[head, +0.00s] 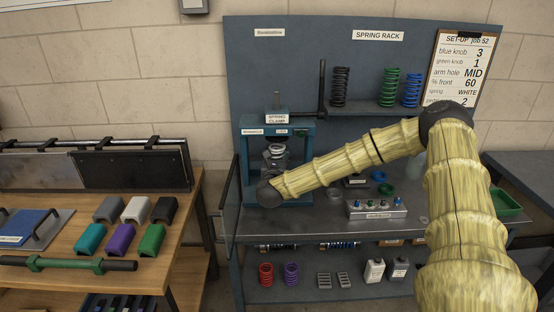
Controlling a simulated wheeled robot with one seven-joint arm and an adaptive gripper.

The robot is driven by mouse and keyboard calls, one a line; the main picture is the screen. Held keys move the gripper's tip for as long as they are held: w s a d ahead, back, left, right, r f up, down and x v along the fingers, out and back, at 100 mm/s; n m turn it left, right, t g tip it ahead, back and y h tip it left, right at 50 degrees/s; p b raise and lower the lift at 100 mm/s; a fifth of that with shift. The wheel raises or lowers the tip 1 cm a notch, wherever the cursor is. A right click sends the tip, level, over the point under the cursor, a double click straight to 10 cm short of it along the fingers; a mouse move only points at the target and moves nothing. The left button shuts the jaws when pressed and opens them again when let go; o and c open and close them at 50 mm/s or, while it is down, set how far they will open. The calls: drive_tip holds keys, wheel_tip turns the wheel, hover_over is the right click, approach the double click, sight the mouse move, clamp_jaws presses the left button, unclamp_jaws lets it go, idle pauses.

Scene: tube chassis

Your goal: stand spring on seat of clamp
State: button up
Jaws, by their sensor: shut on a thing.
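The blue spring clamp (306,150) stands on the left of the bench, with a sign reading SPRING CLAMP on it. My gripper (276,158) is in front of the clamp's opening, at the end of my arm coming from the right. It is shut on a pale spring (277,149), which shows only as a small pale coil at the fingers. The clamp's seat is hidden behind my gripper and wrist, so I cannot tell whether the spring touches it.
A black spring (340,87), a green spring (389,87) and a blue spring (412,90) stand on the rack. A button box (376,209) and small bowls are on the bench (300,222). The set-up card (459,70) reads spring WHITE. A wooden table (185,235) stands at left.

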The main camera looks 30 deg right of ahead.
drive_tip(key=shift+f+p, duration=0.35)
drive_tip(key=shift+f, duration=0.8)
drive_tip(key=shift+f, duration=0.15)
drive_tip(key=o, duration=1.2)
drive_tip(key=shift+o, duration=0.2)
drive_tip(key=shift+s, duration=0.1)
drive_tip(key=b+v, duration=0.4)
drive_tip(key=v, duration=0.8)
drive_tip(key=shift+a, duration=0.1)
